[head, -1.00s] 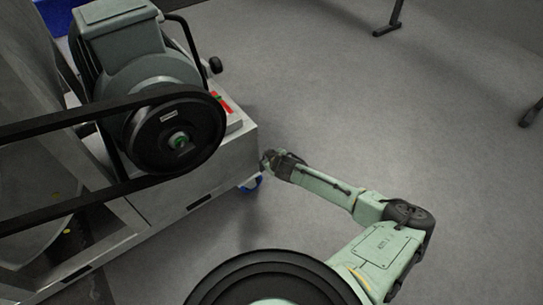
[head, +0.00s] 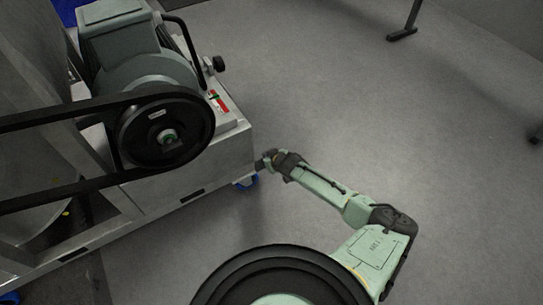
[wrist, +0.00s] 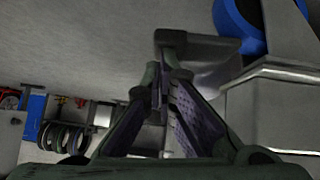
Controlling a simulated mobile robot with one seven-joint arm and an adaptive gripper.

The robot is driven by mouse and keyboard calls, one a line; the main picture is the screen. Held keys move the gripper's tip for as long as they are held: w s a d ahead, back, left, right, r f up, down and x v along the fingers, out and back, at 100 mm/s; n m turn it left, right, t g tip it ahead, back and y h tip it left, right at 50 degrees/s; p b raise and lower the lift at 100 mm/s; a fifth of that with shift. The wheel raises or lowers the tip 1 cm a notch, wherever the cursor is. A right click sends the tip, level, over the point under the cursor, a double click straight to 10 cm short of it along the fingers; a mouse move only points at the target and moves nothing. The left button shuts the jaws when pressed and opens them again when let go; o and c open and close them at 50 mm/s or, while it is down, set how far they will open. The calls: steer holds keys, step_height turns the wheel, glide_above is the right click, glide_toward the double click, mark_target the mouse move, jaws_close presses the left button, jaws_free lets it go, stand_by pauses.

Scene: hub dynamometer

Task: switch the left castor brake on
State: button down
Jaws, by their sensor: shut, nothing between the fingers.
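In the wrist view the blue castor wheel (wrist: 238,28) is at the upper right. A flat grey piece (wrist: 205,55) with a darker end stands beside the wheel, just beyond the fingertips; it looks like the brake pedal, but its on or off position cannot be told. My gripper (head: 264,160) is low beside the base corner, close to the castor. In the wrist view my gripper (wrist: 163,82) is shut and empty; contact with the grey piece is unclear.
The machine's pale metal base (head: 180,190) carries a motor (head: 130,45) and a black belt pulley (head: 165,135). The grey floor (head: 350,90) to the right is clear up to a dark stand foot (head: 402,34). Shelving with tyres (wrist: 65,135) is far off.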

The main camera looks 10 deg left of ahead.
steer(key=shift+w+d+f, duration=0.2)
steer(key=shift+d+f, duration=0.05)
steer(key=shift+f, duration=0.6)
stand_by(0.3)
